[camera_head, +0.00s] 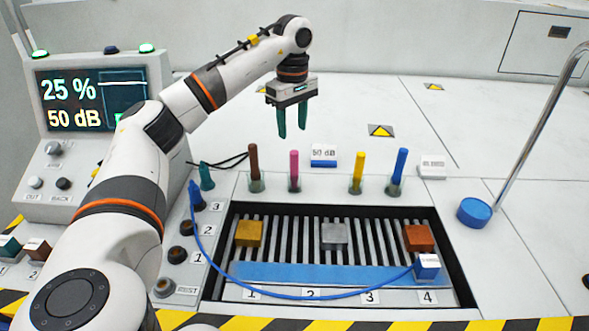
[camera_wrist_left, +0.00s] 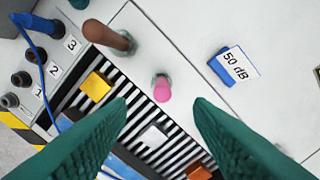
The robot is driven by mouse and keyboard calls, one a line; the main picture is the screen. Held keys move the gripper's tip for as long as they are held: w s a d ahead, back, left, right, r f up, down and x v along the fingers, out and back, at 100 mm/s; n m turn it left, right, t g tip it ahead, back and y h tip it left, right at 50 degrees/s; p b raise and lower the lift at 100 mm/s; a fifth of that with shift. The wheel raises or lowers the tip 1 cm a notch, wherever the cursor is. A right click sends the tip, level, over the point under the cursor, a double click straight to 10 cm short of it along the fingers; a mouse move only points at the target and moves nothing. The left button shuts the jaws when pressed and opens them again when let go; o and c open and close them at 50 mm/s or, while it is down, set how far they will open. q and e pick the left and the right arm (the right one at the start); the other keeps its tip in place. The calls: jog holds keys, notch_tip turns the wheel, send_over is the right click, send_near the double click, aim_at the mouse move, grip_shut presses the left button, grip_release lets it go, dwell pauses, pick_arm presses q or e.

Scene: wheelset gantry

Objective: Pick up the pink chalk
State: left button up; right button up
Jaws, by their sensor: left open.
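The pink chalk (camera_head: 294,168) stands upright in a small clear holder behind the slatted tray, between the brown chalk (camera_head: 254,162) and the yellow chalk (camera_head: 358,170). In the left wrist view the pink chalk (camera_wrist_left: 162,90) is seen from above, near the middle of the picture, between and beyond the two green fingertips. My left gripper (camera_head: 292,137) points down with its green fingers apart and empty, above and behind the row of chalks. It also shows in the left wrist view (camera_wrist_left: 162,105). My right gripper is not in view.
A blue chalk (camera_head: 399,167) stands to the right. A "50 dB" block (camera_head: 323,155) sits behind the row. The slatted tray (camera_head: 290,250) holds yellow, grey and orange blocks. A blue cable (camera_head: 222,268) crosses its front. A metal pole with blue base (camera_head: 474,212) stands right.

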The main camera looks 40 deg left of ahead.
aim_at(294, 162)
pick_arm(q)
notch_tip(294, 162, down, 6)
jog(key=shift+r+b, duration=0.1)
jog(key=shift+b, duration=0.25)
notch_tip(294, 162, down, 5)
jog(key=shift+w+d+f+b, duration=0.1)
jog(key=shift+f+b, duration=0.05)
jog(key=shift+b, duration=0.15)
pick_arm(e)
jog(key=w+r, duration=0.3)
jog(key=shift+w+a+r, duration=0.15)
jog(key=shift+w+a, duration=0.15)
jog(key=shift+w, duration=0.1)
pick_arm(q)
jog(key=shift+c, duration=0.2)
jog(key=c, duration=0.9)
